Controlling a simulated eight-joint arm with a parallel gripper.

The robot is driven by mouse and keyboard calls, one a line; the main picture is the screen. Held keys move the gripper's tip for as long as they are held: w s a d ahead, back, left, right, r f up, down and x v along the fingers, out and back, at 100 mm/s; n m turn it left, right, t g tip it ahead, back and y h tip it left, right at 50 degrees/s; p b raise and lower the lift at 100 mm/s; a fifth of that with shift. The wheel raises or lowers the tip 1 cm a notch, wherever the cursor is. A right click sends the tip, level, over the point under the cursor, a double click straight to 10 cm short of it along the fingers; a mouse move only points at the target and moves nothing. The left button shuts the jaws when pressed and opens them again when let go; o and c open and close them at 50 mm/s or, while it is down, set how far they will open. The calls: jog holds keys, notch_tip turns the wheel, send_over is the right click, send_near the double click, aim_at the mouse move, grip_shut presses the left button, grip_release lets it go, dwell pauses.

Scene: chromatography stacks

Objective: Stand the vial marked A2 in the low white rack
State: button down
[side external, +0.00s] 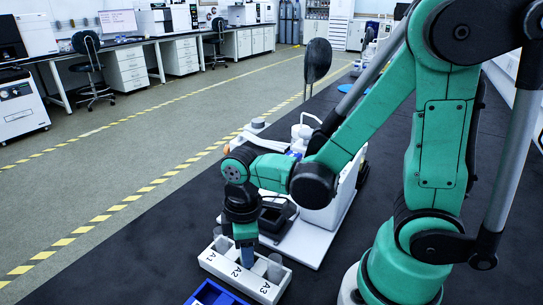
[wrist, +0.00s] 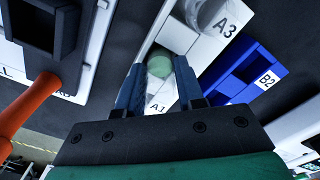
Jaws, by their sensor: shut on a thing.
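The low white rack (side external: 262,287) lies in the foreground of the side view, with A-labels along its front. My gripper (side external: 246,257) points down over its middle position. In the wrist view the rack (wrist: 208,45) shows the labels A3 and A1. Between the two fingers of my gripper (wrist: 160,85) is a clear vial with a round green part (wrist: 160,67); the gripper is shut on it. The vial's own mark is not readable, and I cannot tell how deep its base sits in the rack. Clear vials stand at both ends, left (side external: 222,243) and right (side external: 275,266).
A blue rack (wrist: 245,80) labelled B2 lies close beside the white rack; it also shows in the side view (side external: 212,294). A white instrument base (side external: 305,248) with a black holder (side external: 275,215) stands just behind. An orange rod (wrist: 32,103) shows at the left.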

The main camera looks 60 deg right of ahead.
jog(key=shift+c, duration=2.4)
grip_release()
jog(key=shift+r, duration=4.05)
jog(key=shift+w+d+r+m+t, duration=0.15)
jog(key=shift+d+m+t, duration=0.15)
jog(key=shift+m+t, duration=0.25)
jog(key=d+m+t, duration=0.1)
jog(key=m+t, duration=0.1)
jog(key=w+d+r+m+t, duration=0.1)
jog(key=m+t, duration=0.1)
jog(key=w+d+r+m+t, duration=0.1)
jog(key=m+t, duration=0.1)
jog(key=m, duration=0.1)
jog(key=shift+w+d+r, duration=0.1)
jog(key=shift+w+d, duration=0.05)
jog(key=shift+w, duration=0.05)
